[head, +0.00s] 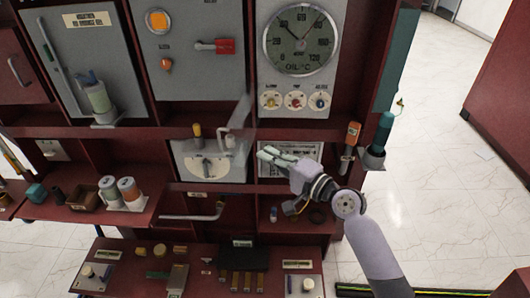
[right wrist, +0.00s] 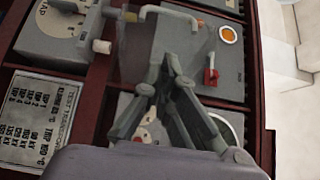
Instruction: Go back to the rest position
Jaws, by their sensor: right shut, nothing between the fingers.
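My right gripper (head: 266,154) reaches in from the lower right in the head view. It is shut and empty, in front of the middle shelf of the dark red rack, beside a white-grey handle (head: 236,126). In the right wrist view its fingers (right wrist: 168,62) meet together, and the grey panel with the red switch (right wrist: 211,74) shows behind them. I cannot tell whether the fingers touch anything. My left gripper is in neither view.
The dark red rack (head: 90,131) fills the left and middle. A round oil gauge (head: 299,38) is above the gripper. A teal bottle (head: 381,134) and an orange-handled tool (head: 351,138) hang at the rack's right edge. Pale floor (head: 440,180) is free to the right.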

